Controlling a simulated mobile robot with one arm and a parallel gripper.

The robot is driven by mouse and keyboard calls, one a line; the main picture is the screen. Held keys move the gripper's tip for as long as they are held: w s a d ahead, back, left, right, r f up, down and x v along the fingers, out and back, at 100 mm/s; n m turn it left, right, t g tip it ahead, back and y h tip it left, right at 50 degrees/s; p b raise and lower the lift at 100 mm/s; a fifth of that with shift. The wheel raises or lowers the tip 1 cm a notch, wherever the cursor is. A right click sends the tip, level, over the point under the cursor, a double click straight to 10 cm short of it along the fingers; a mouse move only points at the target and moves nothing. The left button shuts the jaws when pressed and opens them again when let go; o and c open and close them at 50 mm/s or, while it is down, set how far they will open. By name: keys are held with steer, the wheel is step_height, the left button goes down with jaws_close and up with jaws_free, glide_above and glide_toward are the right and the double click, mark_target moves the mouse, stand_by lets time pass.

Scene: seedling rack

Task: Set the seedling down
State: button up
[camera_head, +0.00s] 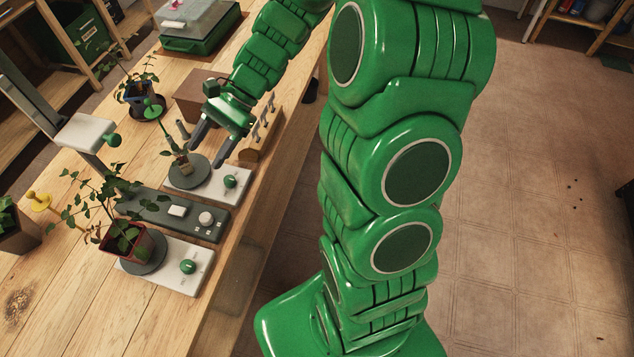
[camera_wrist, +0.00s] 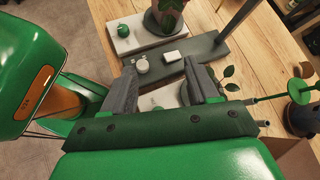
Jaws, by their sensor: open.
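A small seedling (camera_head: 182,160) stands on a round dark grey disc (camera_head: 187,176) on a white base plate with a green knob (camera_head: 230,181). It looks upright; its pot is small and hard to make out. My gripper (camera_head: 210,149) is open, its two dark fingers apart, just to the right of and above the seedling. I cannot tell whether a finger touches it. In the wrist view the open fingers (camera_wrist: 162,92) show with part of the white plate between them, and green leaves (camera_wrist: 229,72) show beside the right finger. The pot is hidden there.
A larger plant in a reddish pot (camera_head: 131,243) stands on a second disc and plate nearer me. A grey control panel (camera_head: 172,214) lies between the plates. A wooden tool block (camera_head: 262,143) and brown box (camera_head: 200,90) are close to my gripper. A blue-potted plant (camera_head: 139,97) stands behind.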

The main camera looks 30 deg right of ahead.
steer(key=s+d+r+n+h, duration=0.3)
steer(key=s+d, duration=0.1)
steer(key=s, duration=0.4)
steer(key=s+d+r+n+t+h, duration=0.1)
steer(key=s+d+r+n+h, duration=0.2)
steer(key=s, duration=0.5)
steer(key=s+d+r+n+h, duration=0.3)
steer(key=s+d+n+h, duration=0.1)
steer(key=s, duration=0.4)
steer(key=shift+d+r+n, duration=0.35)
steer(key=shift+d+n, duration=0.1)
steer(key=shift+n, duration=0.05)
